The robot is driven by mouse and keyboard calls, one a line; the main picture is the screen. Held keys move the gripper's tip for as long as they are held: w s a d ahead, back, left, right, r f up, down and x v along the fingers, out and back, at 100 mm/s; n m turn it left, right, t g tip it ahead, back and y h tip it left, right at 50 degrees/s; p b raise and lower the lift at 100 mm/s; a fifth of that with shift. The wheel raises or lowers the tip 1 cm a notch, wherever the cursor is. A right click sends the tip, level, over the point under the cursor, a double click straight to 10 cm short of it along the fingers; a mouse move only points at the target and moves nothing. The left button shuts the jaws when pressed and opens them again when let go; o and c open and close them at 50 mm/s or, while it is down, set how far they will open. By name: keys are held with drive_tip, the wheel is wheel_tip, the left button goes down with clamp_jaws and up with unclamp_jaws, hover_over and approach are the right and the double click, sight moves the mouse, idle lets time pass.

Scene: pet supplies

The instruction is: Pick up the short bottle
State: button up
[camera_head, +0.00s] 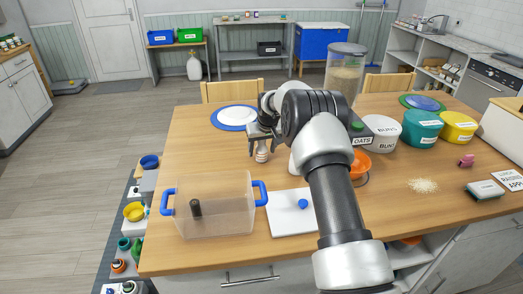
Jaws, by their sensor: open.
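A short bottle (262,154) with a pale body stands on the wooden table, left of my arm. My gripper (262,142) is right over it, pointing down with open jaws at the bottle's top. The picture is too small to tell whether the fingers touch the bottle. A small dark bottle-like item (196,208) stands inside the clear bin (222,222) with blue handles at the front left. Part of a white object (293,165) shows beside my arm; the arm hides the rest.
A white board (285,222) with a blue ball (303,203) lies right of the bin. A blue-rimmed plate (217,117) lies behind the gripper. Labelled tubs (421,130), an oats dispenser (343,78) and an orange bowl (361,165) stand on the right. The table's left part is clear.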

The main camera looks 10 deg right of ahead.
drive_tip(key=shift+x, duration=1.15)
drive_tip(key=c, duration=1.2)
wheel_tip(320, 180, up, 9)
drive_tip(key=shift+r, duration=0.15)
drive_tip(key=s+a+r+b, duration=0.3)
drive_tip(key=s+a+r, duration=0.15)
drive_tip(key=s, duration=0.25)
drive_tip(key=s+a+r+b, duration=0.3)
drive_tip(key=s+a, duration=0.2)
drive_tip(key=s, duration=0.2)
drive_tip(key=shift+s+a+f+b, duration=0.1)
drive_tip(key=shift+s+a+b, duration=1.1)
drive_tip(key=shift+s, duration=0.95)
drive_tip(key=shift+s+a+f+b, duration=0.1)
drive_tip(key=shift+s+a+b, duration=0.75)
drive_tip(key=shift+s+a, duration=1)
drive_tip(key=shift+s+a+f+b, duration=0.1)
drive_tip(key=shift+s+a+b, duration=0.95)
drive_tip(key=shift+s, duration=1.35)
